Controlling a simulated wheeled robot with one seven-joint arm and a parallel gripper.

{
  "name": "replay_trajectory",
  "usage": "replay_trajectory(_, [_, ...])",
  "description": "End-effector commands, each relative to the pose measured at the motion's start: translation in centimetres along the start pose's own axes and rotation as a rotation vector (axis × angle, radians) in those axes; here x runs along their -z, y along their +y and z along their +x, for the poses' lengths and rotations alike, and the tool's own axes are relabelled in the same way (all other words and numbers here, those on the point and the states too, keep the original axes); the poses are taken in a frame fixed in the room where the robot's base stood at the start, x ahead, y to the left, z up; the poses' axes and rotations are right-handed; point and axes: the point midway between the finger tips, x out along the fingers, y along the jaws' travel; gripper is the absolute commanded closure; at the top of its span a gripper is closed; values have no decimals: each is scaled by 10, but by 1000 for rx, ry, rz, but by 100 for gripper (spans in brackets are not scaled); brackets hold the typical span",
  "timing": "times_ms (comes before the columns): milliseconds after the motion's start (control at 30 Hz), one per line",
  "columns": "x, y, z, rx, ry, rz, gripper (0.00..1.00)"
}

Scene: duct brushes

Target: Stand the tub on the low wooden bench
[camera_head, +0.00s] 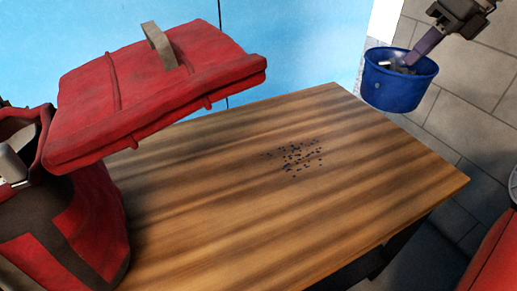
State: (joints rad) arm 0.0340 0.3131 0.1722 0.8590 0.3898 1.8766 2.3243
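The blue tub (392,92) is at the upper right, upright or nearly so, with some grey and pale items inside. My gripper (424,48) comes down from the top right, with a purple finger reaching over the tub's far rim. It appears to grip the rim and hold the tub off the floor. The other finger is not clear. The low wooden bench (250,225) fills the middle. The tub shows just past the bench's right edge, against the floor tiles, not over the bench top.
A red bag (95,210) with its lid (165,85) raised covers the bench's left end. Small dark bits (297,157) are scattered mid-bench. The bench's front and right parts are clear. A blue wall (290,45) stands behind; a red object (495,262) is at lower right.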

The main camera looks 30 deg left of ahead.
Motion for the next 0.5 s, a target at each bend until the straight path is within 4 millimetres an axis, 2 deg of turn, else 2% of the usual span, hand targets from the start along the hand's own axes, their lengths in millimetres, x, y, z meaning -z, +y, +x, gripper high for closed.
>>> replay_trajectory(167, [0,1,0,1,-1,-1,100])
replay_trajectory(267, [4,-1,10,-1,0,-1,100])
replay_trajectory(500, [27,-12,64,0,1,1,100])
